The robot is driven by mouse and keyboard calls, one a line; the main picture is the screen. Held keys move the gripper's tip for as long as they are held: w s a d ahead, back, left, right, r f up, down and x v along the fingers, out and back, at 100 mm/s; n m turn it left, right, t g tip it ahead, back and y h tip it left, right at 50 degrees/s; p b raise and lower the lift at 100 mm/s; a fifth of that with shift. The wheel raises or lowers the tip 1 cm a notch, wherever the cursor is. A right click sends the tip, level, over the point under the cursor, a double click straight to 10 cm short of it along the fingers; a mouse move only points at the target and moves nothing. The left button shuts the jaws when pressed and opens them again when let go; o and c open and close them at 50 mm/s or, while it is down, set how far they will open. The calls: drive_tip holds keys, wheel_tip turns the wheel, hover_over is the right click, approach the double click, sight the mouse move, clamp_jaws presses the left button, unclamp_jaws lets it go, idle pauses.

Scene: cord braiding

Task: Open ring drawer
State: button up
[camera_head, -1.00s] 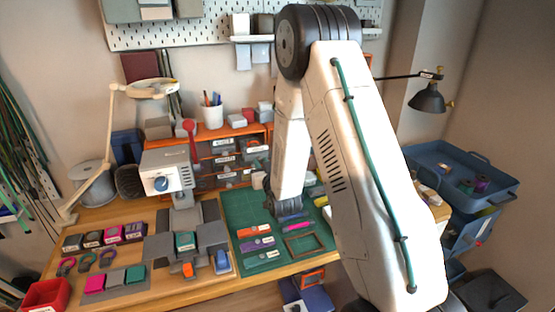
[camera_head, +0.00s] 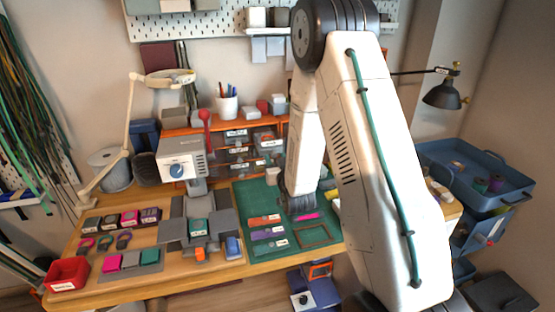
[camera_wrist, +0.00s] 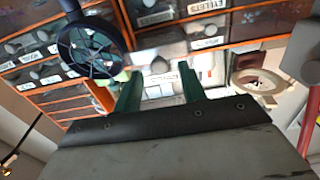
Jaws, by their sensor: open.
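The orange-framed drawer cabinet (camera_head: 283,128) stands at the back of the bench in the head view, partly hidden by my arm. Its labelled drawers fill the upper part of the wrist view, with an orange frame bar (camera_wrist: 165,34) between rows. One label reads "EYELETS"; I cannot make out a ring label. My gripper (camera_wrist: 160,84) is open, its two green fingers pointing at the cabinet front. A pale, bright drawer front with a label (camera_wrist: 160,90) shows between and beyond the fingers. I cannot tell whether they touch it. In the head view the fingertips are not clear.
A green mat (camera_head: 250,200) with coloured tools lies below my wrist. A grey machine (camera_head: 180,165) with a red lever stands left of it. A pen cup (camera_head: 228,106) stands on the cabinet. A blue tray (camera_head: 470,170) is at the right.

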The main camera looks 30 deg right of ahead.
drive_tip(key=v, duration=0.7)
idle(0.4)
